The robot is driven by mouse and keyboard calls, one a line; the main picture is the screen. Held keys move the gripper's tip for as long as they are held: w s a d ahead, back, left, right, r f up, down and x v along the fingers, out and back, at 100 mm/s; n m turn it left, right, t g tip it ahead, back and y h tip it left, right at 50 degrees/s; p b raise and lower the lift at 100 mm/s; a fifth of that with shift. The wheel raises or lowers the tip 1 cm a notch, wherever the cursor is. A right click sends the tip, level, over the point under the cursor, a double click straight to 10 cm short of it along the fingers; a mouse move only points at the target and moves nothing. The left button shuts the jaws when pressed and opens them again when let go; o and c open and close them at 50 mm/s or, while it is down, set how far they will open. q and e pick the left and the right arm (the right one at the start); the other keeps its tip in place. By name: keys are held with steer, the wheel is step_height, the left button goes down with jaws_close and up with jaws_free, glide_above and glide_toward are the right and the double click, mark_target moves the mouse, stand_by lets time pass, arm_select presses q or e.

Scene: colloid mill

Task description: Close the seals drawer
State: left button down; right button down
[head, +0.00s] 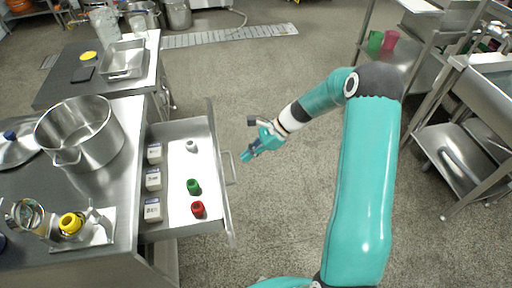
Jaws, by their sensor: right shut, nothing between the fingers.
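The seals drawer (212,120) is pulled out to the right from the steel table at the left. Its bar handle (230,168) is on the right-hand front. Inside lie several labelled white boxes (153,181), a white piece (191,146), a green piece (193,187) and a red piece (198,209). My right gripper (247,156) is shut and empty, just to the right of the handle, with its fingertips pointing left towards it. A small gap seems to lie between them. My left gripper is not in view.
A large steel pot (80,135) and a tray with a yellow-capped part (71,223) stand on the table (125,200). A second table with a steel pan (123,60) stands behind. Shelving and a sink (485,80) are at the right. The floor between is clear.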

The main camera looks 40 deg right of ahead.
steer(key=w+a+f, duration=0.2)
steer(key=w+a, duration=0.1)
steer(key=a, duration=0.2)
steer(key=shift+a, duration=0.1)
